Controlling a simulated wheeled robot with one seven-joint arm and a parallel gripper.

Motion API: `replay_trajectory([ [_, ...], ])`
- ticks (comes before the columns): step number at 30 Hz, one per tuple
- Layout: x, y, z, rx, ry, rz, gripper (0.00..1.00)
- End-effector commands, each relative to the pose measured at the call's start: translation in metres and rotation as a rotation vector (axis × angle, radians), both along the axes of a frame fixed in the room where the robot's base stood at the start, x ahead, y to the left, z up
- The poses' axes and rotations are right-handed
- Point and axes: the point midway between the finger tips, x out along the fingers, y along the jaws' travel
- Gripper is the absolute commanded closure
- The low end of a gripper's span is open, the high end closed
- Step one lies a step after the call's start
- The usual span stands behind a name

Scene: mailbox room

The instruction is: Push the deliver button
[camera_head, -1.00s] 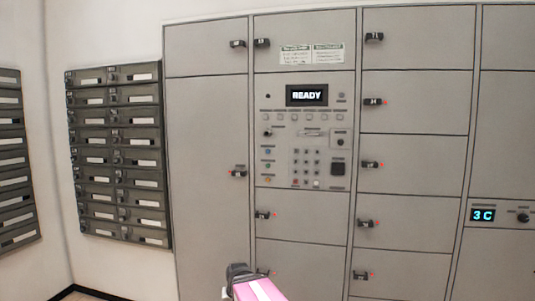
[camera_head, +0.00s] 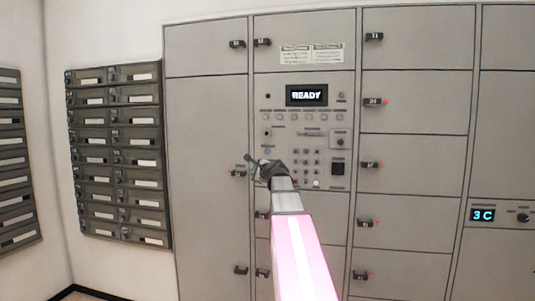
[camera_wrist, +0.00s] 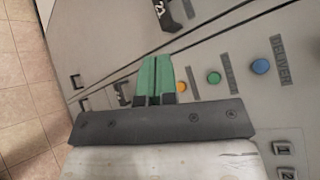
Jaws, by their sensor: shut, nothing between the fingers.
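The deliver button is the blue round button (camera_wrist: 261,67) in the wrist view, beside a label reading DELIVER. It also shows as a small blue dot (camera_head: 267,151) on the panel in the head view. A green button (camera_wrist: 213,77) and an orange button (camera_wrist: 181,87) lie in a row to its left in the wrist view. My gripper (camera_wrist: 157,62) is shut and empty, its green fingertips left of the orange button. In the head view my gripper (camera_head: 251,160) is in front of the panel's lower left and hides the lower buttons. Whether it touches the panel is unclear.
The control panel (camera_head: 325,117) has a screen (camera_head: 307,95) reading READY and a keypad (camera_head: 307,160). Locker doors with black handles surround it, one handle (camera_head: 238,173) close left of my gripper. Grey mailboxes (camera_head: 115,150) hang on the left wall.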

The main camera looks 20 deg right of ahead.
Motion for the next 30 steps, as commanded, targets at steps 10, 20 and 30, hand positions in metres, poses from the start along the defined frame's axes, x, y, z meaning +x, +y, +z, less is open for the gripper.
replay_trajectory([
  [10,0.0,-0.033,0.079,0.217,-0.103,-0.075,1.0],
  [20,0.0,-0.033,0.079,0.221,-0.103,-0.075,1.0],
  [30,0.014,-0.041,0.079,0.219,-0.102,-0.075,1.0],
])
